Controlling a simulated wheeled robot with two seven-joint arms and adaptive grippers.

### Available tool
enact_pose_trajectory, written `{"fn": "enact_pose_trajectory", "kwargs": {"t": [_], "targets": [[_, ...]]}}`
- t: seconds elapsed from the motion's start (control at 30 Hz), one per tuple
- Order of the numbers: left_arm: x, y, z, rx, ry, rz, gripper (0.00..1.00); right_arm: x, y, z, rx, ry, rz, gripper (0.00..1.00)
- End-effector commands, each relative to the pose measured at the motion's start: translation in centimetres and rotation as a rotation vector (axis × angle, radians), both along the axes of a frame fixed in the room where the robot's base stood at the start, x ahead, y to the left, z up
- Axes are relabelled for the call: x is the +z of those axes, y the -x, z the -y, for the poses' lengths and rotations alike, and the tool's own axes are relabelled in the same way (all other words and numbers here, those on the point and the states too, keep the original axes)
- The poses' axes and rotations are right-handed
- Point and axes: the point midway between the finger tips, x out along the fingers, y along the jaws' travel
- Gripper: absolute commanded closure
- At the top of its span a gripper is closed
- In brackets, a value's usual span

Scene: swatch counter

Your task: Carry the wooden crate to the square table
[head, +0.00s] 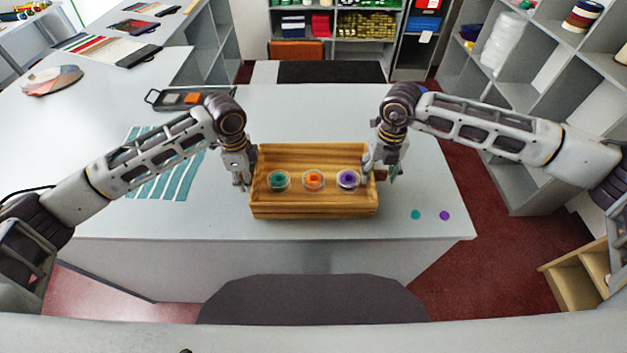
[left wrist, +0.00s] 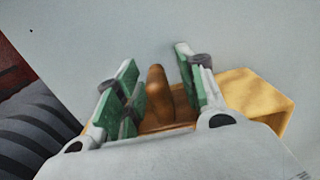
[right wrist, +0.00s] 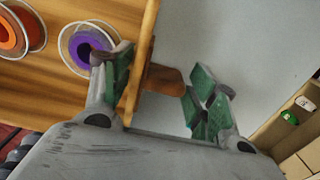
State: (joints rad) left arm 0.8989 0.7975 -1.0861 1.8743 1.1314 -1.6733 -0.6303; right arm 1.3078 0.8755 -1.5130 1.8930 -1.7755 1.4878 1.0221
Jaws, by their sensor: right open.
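The wooden crate (head: 314,212) sits on the light grey counter (head: 420,180) in the head view. It holds three clear-rimmed round spools: green (head: 279,180), orange (head: 313,180) and purple (head: 348,179). My left gripper (head: 243,182) is at the crate's left end. In the left wrist view its fingers (left wrist: 160,85) stand either side of a brown handle (left wrist: 157,98); whether they press it is unclear. My right gripper (head: 382,172) is at the right end, open, with its fingers (right wrist: 160,95) either side of the other handle (right wrist: 163,79). I cannot tell which surface is the square table.
A teal striped swatch (head: 165,175) and a dark tray (head: 190,97) lie left of the crate. A dark-topped surface (head: 330,72) lies behind. Grey shelves (head: 520,90) stand at right.

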Motion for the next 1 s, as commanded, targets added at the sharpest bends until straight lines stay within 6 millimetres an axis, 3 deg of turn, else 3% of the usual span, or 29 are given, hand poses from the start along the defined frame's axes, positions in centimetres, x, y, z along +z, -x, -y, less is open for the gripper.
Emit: {"fn": "enact_pose_trajectory", "kwargs": {"t": [0.47, 0.77, 0.9, 1.0], "targets": [[-0.8, -0.01, 0.0, 0.0, 0.001, 0.0, 0.61, -0.83, 0.0, -0.01, 0.001, 0.0, 0.001, 0.41], [-0.79, -0.01, 0.0, 0.0, 0.0, 0.0, 0.98, -0.81, 0.0, 0.0, 0.001, 0.0, 0.001, 0.78], [-0.78, -0.01, 0.0, 0.0, 0.0, 0.0, 1.0, -0.8, 0.0, 0.0, 0.001, 0.0, 0.001, 0.95], [-0.78, -0.01, 0.01, 0.0, 0.0, 0.001, 1.0, -0.79, 0.0, 0.0, 0.001, 0.0, 0.001, 0.95]]}}
